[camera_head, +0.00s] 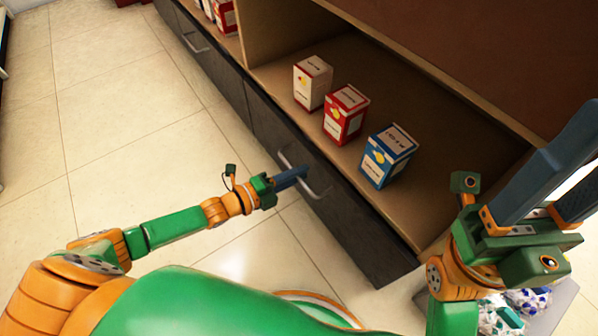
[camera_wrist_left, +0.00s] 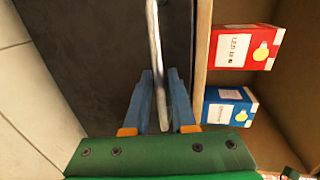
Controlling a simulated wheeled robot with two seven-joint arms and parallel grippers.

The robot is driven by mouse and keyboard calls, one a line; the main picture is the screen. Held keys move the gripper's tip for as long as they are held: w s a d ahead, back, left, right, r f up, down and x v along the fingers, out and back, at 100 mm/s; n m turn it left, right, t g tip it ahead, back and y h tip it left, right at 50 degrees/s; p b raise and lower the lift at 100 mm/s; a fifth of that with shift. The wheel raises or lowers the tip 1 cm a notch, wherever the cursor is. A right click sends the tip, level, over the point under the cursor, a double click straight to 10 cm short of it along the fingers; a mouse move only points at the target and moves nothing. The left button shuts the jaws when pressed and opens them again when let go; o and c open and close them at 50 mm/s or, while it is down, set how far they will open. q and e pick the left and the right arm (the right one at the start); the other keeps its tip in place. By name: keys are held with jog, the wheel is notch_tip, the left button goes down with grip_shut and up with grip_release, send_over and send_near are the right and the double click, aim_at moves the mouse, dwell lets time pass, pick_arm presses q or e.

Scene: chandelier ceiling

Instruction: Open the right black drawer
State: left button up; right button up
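The right black drawer (camera_head: 352,224) is the dark front below the open shelf, and it looks flush with the cabinet. Its silver bar handle (camera_head: 314,191) stands out from the front. My left gripper (camera_head: 291,177) is at this handle. In the left wrist view its two blue fingers (camera_wrist_left: 159,98) lie on either side of the handle (camera_wrist_left: 153,40), with a small gap showing, so the gripper looks open around the bar. The drawer front (camera_wrist_left: 90,60) fills the left of that view. My right gripper (camera_head: 562,192) is open and empty, raised at the right.
White (camera_head: 312,82), red (camera_head: 346,114) and blue (camera_head: 388,156) boxes stand on the shelf above the drawer. Another black drawer (camera_head: 205,55) with a handle is farther left. Tiled floor (camera_head: 130,120) before the cabinet is clear. A bin (camera_head: 545,305) of crumpled items is at lower right.

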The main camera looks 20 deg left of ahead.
pick_arm(q)
grip_shut()
dwell(1.2)
